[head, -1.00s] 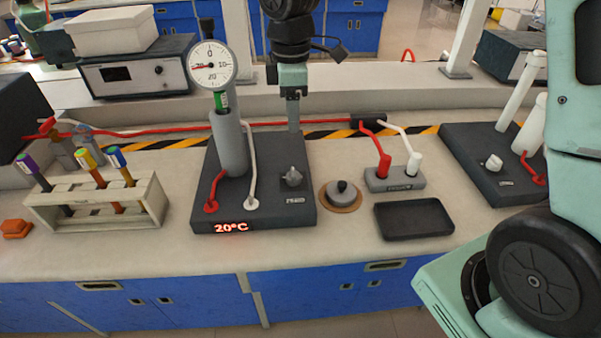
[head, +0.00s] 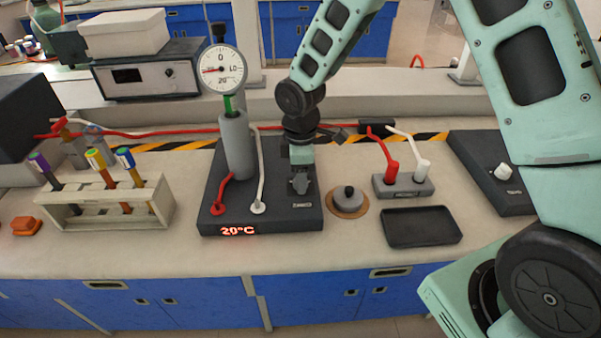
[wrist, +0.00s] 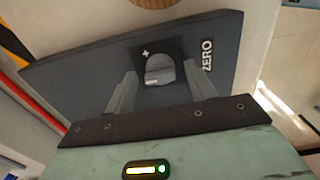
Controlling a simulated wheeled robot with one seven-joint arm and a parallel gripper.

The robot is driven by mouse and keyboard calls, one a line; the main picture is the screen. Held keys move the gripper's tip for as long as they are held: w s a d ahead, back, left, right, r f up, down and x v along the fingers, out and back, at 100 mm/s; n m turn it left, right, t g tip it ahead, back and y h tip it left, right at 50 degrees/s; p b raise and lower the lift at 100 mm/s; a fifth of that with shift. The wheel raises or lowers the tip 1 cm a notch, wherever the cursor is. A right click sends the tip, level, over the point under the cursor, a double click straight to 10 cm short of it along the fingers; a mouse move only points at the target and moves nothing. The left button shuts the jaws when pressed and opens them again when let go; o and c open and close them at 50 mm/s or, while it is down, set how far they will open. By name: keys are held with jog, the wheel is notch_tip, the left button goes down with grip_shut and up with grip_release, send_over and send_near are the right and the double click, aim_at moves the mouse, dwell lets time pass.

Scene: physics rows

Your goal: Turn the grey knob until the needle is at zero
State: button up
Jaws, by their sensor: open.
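The round white dial (head: 221,69) stands on top of the grey cylinder at the back of the dark box. Its red needle points left, away from the 0 at the top. The grey knob (wrist: 159,69) sits on the dark box beside the printed word ZERO (wrist: 208,55). My gripper (wrist: 162,84) is open, with one finger on each side of the knob and a visible gap at both sides. In the head view my gripper (head: 301,182) is low over the right part of the box (head: 280,219) and mostly hides the knob.
A grey round weight (head: 348,197) stands just right of the box. Beyond it are a block with red and white plugs (head: 403,187) and an empty black tray (head: 422,227). Red and white leads rise near the cylinder (head: 236,145). A tube rack (head: 105,205) stands left.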

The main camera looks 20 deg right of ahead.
jog(key=shift+c, duration=0.3)
jog(key=c, duration=0.9)
jog(key=shift+m, duration=0.4)
jog(key=m, duration=0.4)
jog(key=shift+m, duration=0.3)
jog(key=m, duration=0.5)
jog(key=shift+m, duration=0.3)
jog(key=o, duration=1)
jog(key=shift+c, duration=0.2)
